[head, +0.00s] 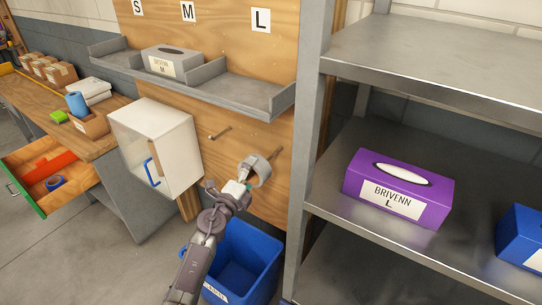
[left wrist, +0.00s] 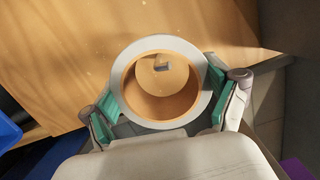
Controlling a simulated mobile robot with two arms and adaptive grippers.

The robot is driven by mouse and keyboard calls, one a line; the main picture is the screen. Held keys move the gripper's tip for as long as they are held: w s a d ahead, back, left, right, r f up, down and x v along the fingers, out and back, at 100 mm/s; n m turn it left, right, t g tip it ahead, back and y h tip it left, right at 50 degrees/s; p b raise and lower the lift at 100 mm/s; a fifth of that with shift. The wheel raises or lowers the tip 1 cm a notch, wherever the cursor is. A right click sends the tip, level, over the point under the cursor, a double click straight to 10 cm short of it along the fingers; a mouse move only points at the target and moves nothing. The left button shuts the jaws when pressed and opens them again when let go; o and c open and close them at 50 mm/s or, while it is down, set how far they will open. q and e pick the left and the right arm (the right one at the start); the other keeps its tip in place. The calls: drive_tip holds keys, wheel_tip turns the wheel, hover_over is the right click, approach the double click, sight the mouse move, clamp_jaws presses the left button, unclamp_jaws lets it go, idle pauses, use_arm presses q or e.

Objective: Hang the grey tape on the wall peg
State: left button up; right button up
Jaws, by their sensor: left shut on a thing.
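The grey tape (head: 265,172) is a ring with an orange-brown inside. It is held up in front of the wooden wall panel. My left gripper (head: 242,187) is shut on it; in the left wrist view its green finger pads (left wrist: 162,88) press on the ring's two sides (left wrist: 160,126). A wall peg (head: 276,153) shows right beside the tape in the head view. In the left wrist view the peg's end (left wrist: 162,67) shows through the hole, above its centre. I cannot tell whether the peg has entered the ring. My right gripper is not in view.
A second peg (head: 220,133) is to the left. A white cabinet (head: 140,130) and a grey shelf (head: 225,90) are nearby. A blue bin (head: 265,250) stands below. A metal rack post (head: 307,130) is close on the right; a purple box (head: 420,185) sits on the rack.

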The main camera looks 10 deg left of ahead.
use_arm(q)
drive_tip(key=shift+w, duration=0.15)
drive_tip(key=shift+w+d+b, duration=0.2)
drive_tip(key=shift+w+d, duration=0.1)
drive_tip(key=shift+w, duration=0.45)
drive_tip(key=shift+w+d+b, duration=0.25)
drive_tip(key=shift+w+d, duration=0.05)
drive_tip(key=shift+w, duration=0.4)
drive_tip(key=shift+w+d+b, duration=0.2)
drive_tip(key=shift+w+d, duration=0.1)
drive_tip(key=shift+w, duration=0.45)
drive_tip(key=shift+w+d+b, duration=0.3)
drive_tip(key=shift+w+b, duration=0.1)
drive_tip(key=shift+w, duration=0.4)
drive_tip(key=shift+w+d+b, duration=0.25)
drive_tip(key=shift+w+b, duration=0.1)
drive_tip(key=shift+w, duration=0.4)
drive_tip(key=shift+w+d+b, duration=0.3)
drive_tip(key=shift+w+b, duration=0.1)
drive_tip(key=shift+w, duration=0.4)
drive_tip(key=shift+f+b, duration=1.15)
drive_tip(key=shift+f, duration=0.05)
drive_tip(key=shift+s+f+b, duration=0.15)
drive_tip(key=shift+f+b, duration=0.2)
drive_tip(key=shift+f, duration=0.05)
drive_tip(key=shift+s+f, duration=0.1)
drive_tip(key=shift+f, duration=0.1)
drive_tip(key=o, duration=1)
drive_tip(key=shift+o, duration=0.2)
